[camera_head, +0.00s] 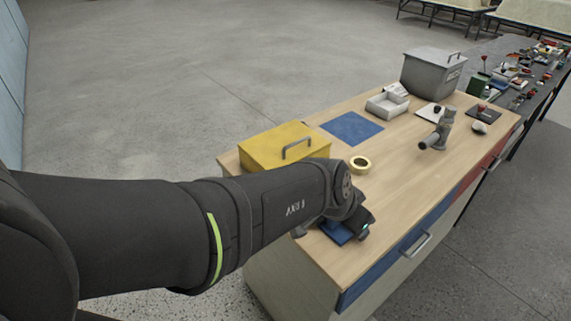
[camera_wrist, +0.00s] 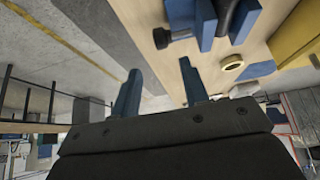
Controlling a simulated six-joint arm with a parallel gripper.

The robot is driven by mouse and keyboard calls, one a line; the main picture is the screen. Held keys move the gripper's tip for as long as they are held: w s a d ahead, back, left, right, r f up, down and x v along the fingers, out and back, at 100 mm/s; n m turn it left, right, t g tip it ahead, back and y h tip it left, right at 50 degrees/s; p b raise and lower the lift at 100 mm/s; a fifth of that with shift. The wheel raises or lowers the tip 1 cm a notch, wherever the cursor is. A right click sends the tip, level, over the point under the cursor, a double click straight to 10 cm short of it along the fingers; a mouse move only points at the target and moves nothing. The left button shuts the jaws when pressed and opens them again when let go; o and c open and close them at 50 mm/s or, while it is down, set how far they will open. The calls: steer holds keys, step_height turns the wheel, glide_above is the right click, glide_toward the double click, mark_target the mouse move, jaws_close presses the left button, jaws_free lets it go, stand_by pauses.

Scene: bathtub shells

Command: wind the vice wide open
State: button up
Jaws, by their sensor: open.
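The blue vice (camera_wrist: 205,25) stands on the wooden bench at the top of the wrist view. A dark round knob (camera_wrist: 162,38) sticks out from its left side. In the head view a blue part of the vice (camera_head: 335,231) shows below my wrist, and the rest is hidden by my arm. My gripper (camera_wrist: 160,84) is open and empty. Its two blue-grey fingers stand well apart, with bench edge and floor showing between them. The fingertips appear near the knob but apart from it. How far open the vice jaws are, I cannot tell.
A yellow box (camera_head: 285,150) and a tape roll (camera_head: 360,165) lie near my arm. A grey pipe piece (camera_head: 436,138), a white tray (camera_head: 387,105) and a grey lidded bin (camera_head: 433,72) stand farther along the bench (camera_head: 400,190). The bench's middle is mostly clear.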

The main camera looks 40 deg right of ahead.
steer(key=v, duration=0.6)
steer(key=shift+a+r, duration=0.2)
steer(key=shift+r, duration=0.1)
steer(key=d+r+y, duration=0.3)
steer(key=d+y, duration=0.3)
steer(key=d, duration=0.4)
step_height(320, 180, down, 18)
steer(key=shift+r, duration=0.15)
steer(key=shift+w, duration=0.1)
steer(key=c, duration=0.8)
